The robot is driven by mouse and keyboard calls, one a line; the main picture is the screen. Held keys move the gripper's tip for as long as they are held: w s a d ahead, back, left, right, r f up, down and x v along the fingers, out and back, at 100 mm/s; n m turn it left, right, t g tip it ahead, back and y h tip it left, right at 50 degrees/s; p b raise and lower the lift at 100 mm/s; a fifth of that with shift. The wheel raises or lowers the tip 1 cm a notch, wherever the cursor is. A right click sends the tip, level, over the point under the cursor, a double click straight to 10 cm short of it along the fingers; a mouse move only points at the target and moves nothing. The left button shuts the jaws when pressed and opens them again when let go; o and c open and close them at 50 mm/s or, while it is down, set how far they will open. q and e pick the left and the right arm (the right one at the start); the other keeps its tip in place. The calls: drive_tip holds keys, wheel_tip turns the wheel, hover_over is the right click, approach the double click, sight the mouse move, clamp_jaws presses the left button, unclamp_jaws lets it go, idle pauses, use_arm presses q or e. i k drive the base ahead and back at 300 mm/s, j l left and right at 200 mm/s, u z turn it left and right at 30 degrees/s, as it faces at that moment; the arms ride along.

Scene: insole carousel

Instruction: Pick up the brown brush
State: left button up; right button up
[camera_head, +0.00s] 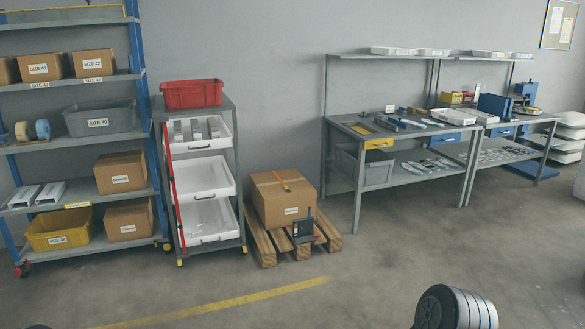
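I cannot make out a brown brush for certain in the head view. Several small tools lie on the grey workbench (352,127) at the right, too small to tell apart. A thin orange item (282,181) lies on top of the closed cardboard box on the pallet; I cannot tell what it is. Neither of my grippers shows. A rounded dark and white part at the bottom right edge looks like part of my own arm.
A blue-posted shelf (140,75) with boxes and bins stands at the left. Beside it are a trolley with white trays (205,178) and a red crate (192,94), then a wooden pallet (262,247). A second bench (517,152) stands far right. The floor in front is clear.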

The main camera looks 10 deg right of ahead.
sight(411, 111)
drive_tip(key=i+l+z, duration=0.3)
drive_tip(key=i, duration=0.45)
drive_tip(key=i+l+z, duration=0.2)
drive_tip(key=i+z, duration=0.15)
drive_tip(key=i, duration=0.45)
drive_tip(key=i+z, duration=0.3)
drive_tip(key=i, duration=0.45)
drive_tip(key=i+j+z, duration=0.3)
drive_tip(key=i, duration=0.5)
drive_tip(key=i+z, duration=0.25)
drive_tip(key=i, duration=1.6)
drive_tip(key=i+l+u, duration=0.3)
drive_tip(key=i+u, duration=0.15)
drive_tip(key=i, duration=0.2)
drive_tip(key=i+l+u, duration=0.4)
drive_tip(key=i+l, duration=0.15)
drive_tip(key=l+z, duration=0.1)
drive_tip(key=l, duration=0.7)
drive_tip(key=i+l+z, duration=0.1)
drive_tip(key=l, duration=0.7)
